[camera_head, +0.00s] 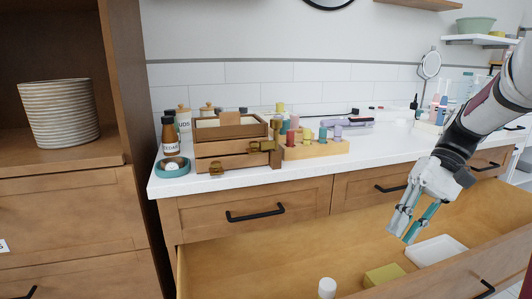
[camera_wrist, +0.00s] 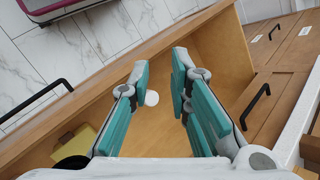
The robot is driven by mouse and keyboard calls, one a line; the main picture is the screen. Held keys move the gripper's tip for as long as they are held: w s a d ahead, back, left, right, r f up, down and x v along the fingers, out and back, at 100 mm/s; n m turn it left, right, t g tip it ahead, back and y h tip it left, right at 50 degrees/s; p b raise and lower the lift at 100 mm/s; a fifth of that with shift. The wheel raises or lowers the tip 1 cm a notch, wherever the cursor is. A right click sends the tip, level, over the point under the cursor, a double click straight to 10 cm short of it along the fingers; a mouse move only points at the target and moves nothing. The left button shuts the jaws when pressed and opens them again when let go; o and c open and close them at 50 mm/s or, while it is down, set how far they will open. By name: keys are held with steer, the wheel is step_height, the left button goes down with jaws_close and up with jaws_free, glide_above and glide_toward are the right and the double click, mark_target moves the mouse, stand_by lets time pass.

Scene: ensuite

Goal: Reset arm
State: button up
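My gripper (camera_head: 412,222) hangs at the end of my arm on the right of the head view, above an open wooden drawer (camera_head: 240,268). In the wrist view my gripper (camera_wrist: 163,68) shows two teal-padded fingers, apart with nothing between them. A small round white lid (camera_wrist: 152,98) shows beyond the fingers, lower in the drawer. In the head view a white-capped bottle (camera_head: 327,288), a yellow block (camera_head: 384,275) and a white tray (camera_head: 437,250) lie in the drawer below my gripper.
The counter (camera_head: 215,182) behind the drawer holds a wooden box (camera_head: 232,150), a peg-like wooden holder (camera_head: 318,150), and several bottles. A tall cabinet (camera_head: 130,110) with a ribbed basket (camera_head: 58,112) stands at left. The drawer's left part looks clear.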

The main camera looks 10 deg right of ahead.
steer(key=s+a+r+n+h, duration=0.1)
steer(key=s+a+r+h, duration=0.1)
steer(key=s+a, duration=0.3)
steer(key=s+a+r+n+h, duration=0.15)
steer(key=s+a, duration=0.25)
steer(key=a, duration=0.4)
steer(key=s+a+f+n+t+h, duration=0.1)
steer(key=s+a+f+h, duration=0.1)
steer(key=s, duration=0.5)
steer(key=s+a+f+n+t+h, duration=0.1)
steer(key=s+a+f+h, duration=0.15)
steer(key=s, duration=0.35)
step_height(320, 180, up, 35)
steer(key=t+p, duration=0.4)
steer(key=p, duration=2.8)
steer(key=shift+d, duration=0.25)
